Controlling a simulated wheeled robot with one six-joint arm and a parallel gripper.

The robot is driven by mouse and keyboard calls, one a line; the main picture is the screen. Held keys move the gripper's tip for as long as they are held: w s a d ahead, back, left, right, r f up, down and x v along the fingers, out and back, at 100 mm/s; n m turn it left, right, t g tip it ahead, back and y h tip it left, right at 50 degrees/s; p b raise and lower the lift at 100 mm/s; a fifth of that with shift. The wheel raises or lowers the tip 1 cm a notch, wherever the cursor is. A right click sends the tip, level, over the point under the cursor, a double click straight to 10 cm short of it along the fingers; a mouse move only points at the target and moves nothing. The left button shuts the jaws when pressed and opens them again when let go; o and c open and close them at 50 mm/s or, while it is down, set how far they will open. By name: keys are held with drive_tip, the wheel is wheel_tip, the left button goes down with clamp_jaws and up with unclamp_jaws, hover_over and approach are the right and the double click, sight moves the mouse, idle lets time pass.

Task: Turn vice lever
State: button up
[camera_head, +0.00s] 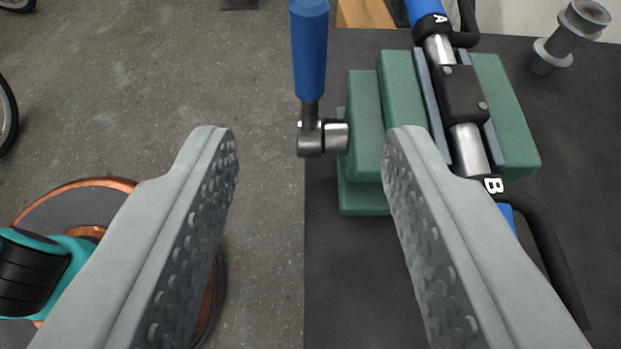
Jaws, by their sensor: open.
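The green vice (367,134) stands on the dark bench top, right of the middle of the picture. Its lever has a blue handle (310,48) that points up in the picture from a metal hub (323,138) on the vice's left side. My gripper (307,140) is open and empty. Its two grey, studded fingers come in from the bottom, and the hub shows between their tips. The right fingertip overlaps the vice in the picture, and I cannot tell whether it touches. The handle lies beyond the fingertips.
The vice's jaws hold a metal tube (466,150) with blue ends marked A and B. A grey metal part (571,35) stands at the upper right of the dark bench (345,290). Concrete floor lies left of the bench edge. A copper-rimmed round object (75,205) is at the lower left.

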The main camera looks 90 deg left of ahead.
drive_tip(key=v, duration=0.6)
drive_tip(key=shift+d, duration=0.1)
